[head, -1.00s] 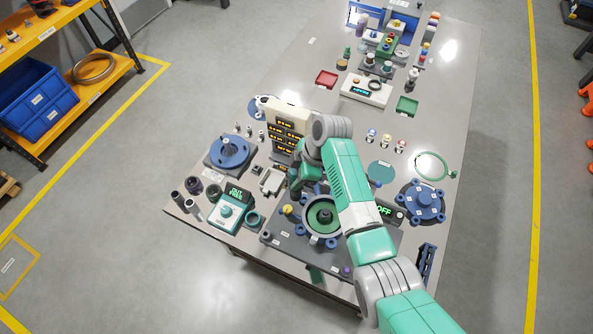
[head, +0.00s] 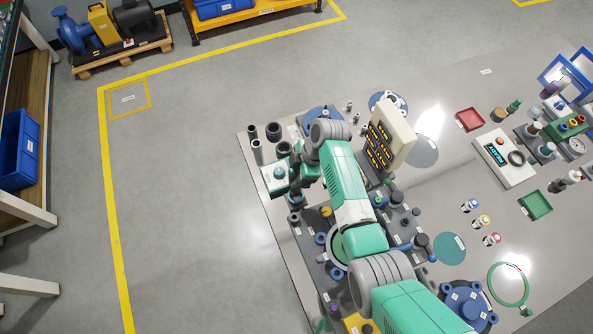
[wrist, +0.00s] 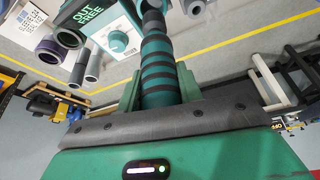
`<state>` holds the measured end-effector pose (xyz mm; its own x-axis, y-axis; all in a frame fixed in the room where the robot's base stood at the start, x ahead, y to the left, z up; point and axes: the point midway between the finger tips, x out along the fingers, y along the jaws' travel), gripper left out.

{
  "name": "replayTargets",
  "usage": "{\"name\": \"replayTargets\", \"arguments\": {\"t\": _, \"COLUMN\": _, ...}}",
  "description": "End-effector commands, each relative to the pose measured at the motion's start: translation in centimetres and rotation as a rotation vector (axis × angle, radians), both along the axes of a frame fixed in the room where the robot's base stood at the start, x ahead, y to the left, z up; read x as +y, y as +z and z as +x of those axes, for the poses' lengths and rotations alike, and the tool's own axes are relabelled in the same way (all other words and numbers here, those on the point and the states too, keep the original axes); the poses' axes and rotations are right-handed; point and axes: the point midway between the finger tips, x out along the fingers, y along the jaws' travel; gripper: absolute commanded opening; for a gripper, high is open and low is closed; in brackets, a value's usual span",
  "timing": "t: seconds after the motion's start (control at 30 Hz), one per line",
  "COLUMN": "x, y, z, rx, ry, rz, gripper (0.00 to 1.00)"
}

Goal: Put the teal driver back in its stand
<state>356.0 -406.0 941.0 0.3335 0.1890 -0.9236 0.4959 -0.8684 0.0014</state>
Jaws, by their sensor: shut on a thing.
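The teal driver (wrist: 158,62) is a teal cylinder with black bands. In the wrist view it sits between the two fingers of my gripper (wrist: 158,88), which is shut on it. Its far end runs out of the top of that view. In the head view my gripper (head: 296,180) is over or beside this unit (head: 273,178) at the table's left edge, and the arm hides most of the driver.
Dark and grey cylinders (head: 255,146) stand close behind the unit. A beige panel with lit rows (head: 391,135) rises to the right of my arm. A dark plate with round fittings (head: 312,262) lies under the arm. Open floor is to the left.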

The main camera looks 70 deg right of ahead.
Motion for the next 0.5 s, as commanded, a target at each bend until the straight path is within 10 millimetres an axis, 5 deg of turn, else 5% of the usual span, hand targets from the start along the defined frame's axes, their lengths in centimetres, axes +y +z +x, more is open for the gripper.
{"name": "replayTargets", "arguments": {"t": 0.5, "x": 0.0, "y": -4.1, "z": 0.0, "rx": -0.002, "ry": 0.001, "rz": -0.001, "gripper": 0.04}}
